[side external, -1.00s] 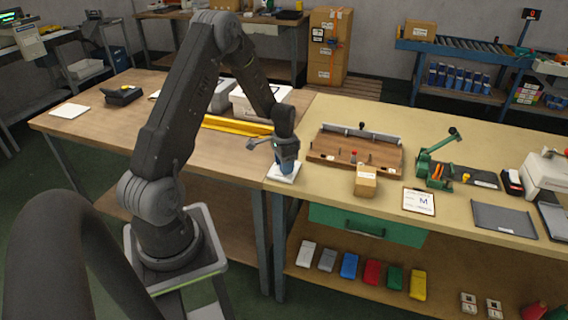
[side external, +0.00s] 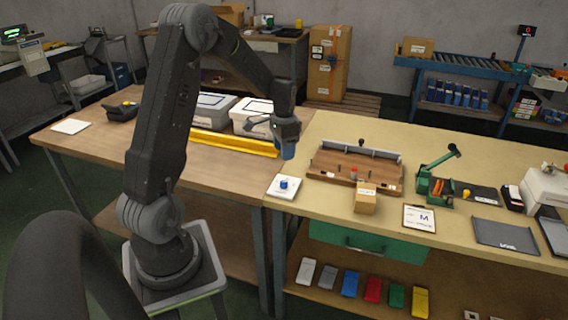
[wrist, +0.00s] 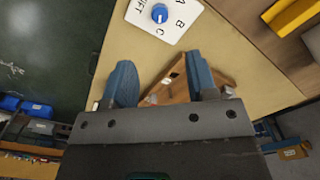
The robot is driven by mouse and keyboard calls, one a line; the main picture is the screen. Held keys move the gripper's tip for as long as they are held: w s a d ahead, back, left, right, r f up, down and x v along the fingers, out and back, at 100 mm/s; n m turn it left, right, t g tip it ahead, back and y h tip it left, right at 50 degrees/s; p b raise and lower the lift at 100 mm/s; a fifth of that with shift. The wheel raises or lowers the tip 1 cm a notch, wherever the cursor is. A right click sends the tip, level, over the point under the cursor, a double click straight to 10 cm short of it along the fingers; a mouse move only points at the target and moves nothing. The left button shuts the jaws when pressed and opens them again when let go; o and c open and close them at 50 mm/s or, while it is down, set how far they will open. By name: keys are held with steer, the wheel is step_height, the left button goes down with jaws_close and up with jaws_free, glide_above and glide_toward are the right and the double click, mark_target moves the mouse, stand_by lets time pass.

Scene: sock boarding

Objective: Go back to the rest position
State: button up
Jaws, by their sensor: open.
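My gripper (side external: 287,150) is open and empty, raised above the tables near the seam between them. In the wrist view its two blue fingers (wrist: 162,85) stand apart with nothing between them. Below and in front of it, a white card with letters (side external: 272,191) lies on the corner of the tan table, with a blue round knob (side external: 284,184) on it. The card (wrist: 178,32) and the blue knob (wrist: 159,13) also show in the wrist view, apart from the fingers.
A wooden board fixture (side external: 340,166), a small carton (side external: 366,198), a green press (side external: 432,180) and a clipboard (side external: 419,218) are on the tan table (side external: 470,150). A yellow rail (side external: 235,142) and grey-white bins (side external: 252,114) are on the left table, close to my gripper.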

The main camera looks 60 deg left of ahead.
step_height(320, 180, up, 2)
stand_by(0.4)
steer(key=s+d+r+t, duration=0.2)
steer(key=s+d+r, duration=0.1)
steer(key=d+r, duration=1)
steer(key=s+d+r+t, duration=0.1)
steer(key=s+d+t, duration=0.2)
steer(key=s+d, duration=1)
steer(key=shift+d+r+n+t, duration=0.2)
steer(key=shift+d+n+t, duration=0.1)
steer(key=shift+d, duration=0.4)
